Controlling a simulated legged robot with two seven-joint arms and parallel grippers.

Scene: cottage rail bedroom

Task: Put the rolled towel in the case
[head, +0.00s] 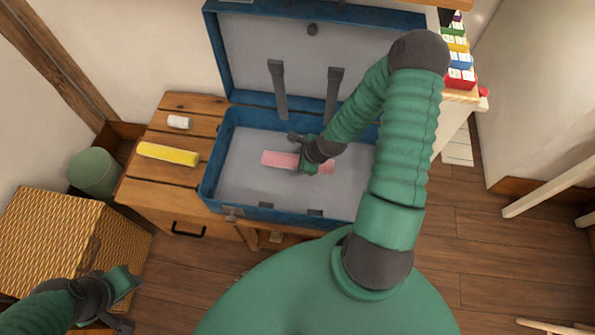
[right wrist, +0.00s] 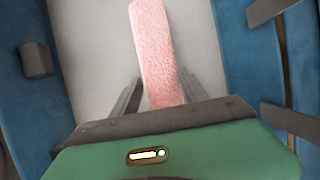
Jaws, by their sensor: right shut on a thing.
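The rolled towel (head: 280,159) is pink and lies lengthwise across the inside of the open blue case (head: 207,178). My right gripper (head: 304,161) is down inside the case and shut on the towel. The right wrist view shows the fluffy towel (right wrist: 152,45) between the two fingers of that gripper (right wrist: 160,92), over the pale grey case floor. I cannot tell whether the towel touches the floor.
The case stands on a wooden table (head: 150,180), its lid (head: 255,50) raised at the back with two dark straps. A yellow roll (head: 168,154) and a small white roll (head: 178,122) lie left of it. A wicker basket (head: 45,240) and a green bin (head: 94,172) stand at left.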

